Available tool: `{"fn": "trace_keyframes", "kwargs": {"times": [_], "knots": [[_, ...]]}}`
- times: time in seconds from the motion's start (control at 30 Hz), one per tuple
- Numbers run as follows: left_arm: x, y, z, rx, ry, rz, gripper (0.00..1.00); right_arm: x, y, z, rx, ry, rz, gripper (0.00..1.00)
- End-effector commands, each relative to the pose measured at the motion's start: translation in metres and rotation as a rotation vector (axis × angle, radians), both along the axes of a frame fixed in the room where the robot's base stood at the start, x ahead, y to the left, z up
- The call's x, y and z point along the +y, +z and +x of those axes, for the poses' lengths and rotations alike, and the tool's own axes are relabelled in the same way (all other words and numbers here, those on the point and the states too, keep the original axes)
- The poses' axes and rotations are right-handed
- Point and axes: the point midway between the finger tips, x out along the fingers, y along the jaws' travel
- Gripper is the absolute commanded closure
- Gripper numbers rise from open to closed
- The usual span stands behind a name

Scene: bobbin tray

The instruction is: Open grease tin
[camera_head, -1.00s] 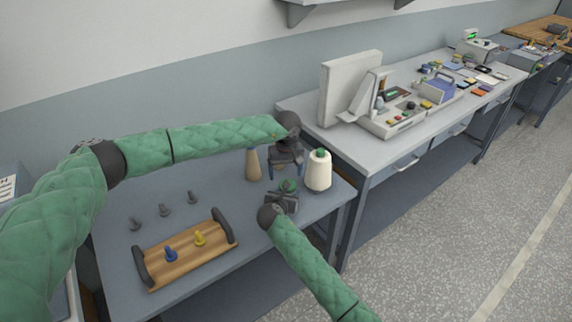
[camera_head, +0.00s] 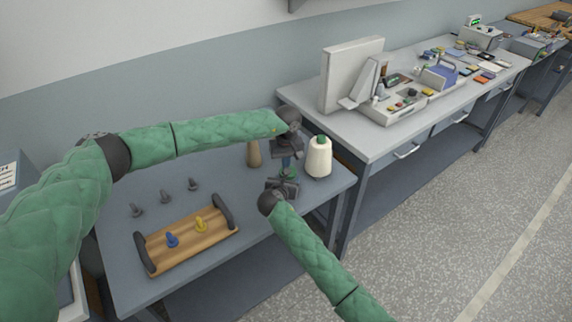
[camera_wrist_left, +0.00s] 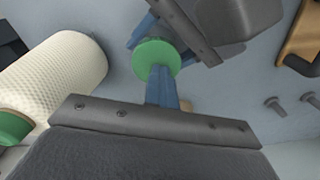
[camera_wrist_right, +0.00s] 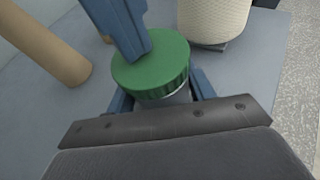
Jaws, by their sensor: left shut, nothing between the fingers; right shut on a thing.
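The grease tin has a ridged green lid (camera_wrist_right: 150,68) and a grey metal body (camera_wrist_right: 181,97). It stands on the near table, and its lid shows in the left wrist view (camera_wrist_left: 157,58). My right gripper (camera_head: 287,180) is shut around the tin's body, below the lid. My left gripper (camera_head: 288,167) is shut with nothing between its fingers. Its blue fingertips (camera_wrist_right: 135,48) are together, pointing down at the lid; I cannot tell whether they touch it. The lid sits on the tin. In the head view, the grippers hide most of the tin.
A white thread cone (camera_head: 319,158) with a green top stands right of the grippers. A tan cone (camera_head: 253,154) stands to their left. A wooden tray (camera_head: 188,256) holds a blue and a yellow peg. Grey pegs (camera_head: 165,197) stand behind it. A second bench (camera_head: 376,142) lies right.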

Motion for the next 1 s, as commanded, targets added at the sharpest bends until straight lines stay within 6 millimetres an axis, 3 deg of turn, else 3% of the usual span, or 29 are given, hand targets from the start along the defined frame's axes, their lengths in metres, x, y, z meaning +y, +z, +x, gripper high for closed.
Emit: {"fn": "trace_keyframes", "kwargs": {"times": [0.1, 0.13, 0.23, 0.67, 1.0], "knots": [[0.0, 0.0, 0.0, 0.0, 0.0, 0.0, 1.0, 0.0, 0.001, 0.0, -0.001, 0.0, 0.0, 1.0], [0.0, 0.0, 0.0, 0.0, 0.0, 0.0, 1.0, 0.0, 0.001, 0.0, -0.001, 0.0, 0.0, 0.43], [0.0, 0.0, 0.0, 0.0, 0.0, 0.0, 1.0, 0.0, 0.001, 0.0, -0.001, 0.0, 0.0, 0.23], [0.0, 0.004, 0.0, 0.0, 0.0, 0.0, 1.0, 0.001, 0.002, -0.002, 0.0, 0.0, 0.0, 0.21], [0.0, 0.031, 0.0, 0.0, 0.0, 0.0, 1.0, 0.007, 0.016, -0.025, 0.001, 0.001, 0.0, 0.21]]}}
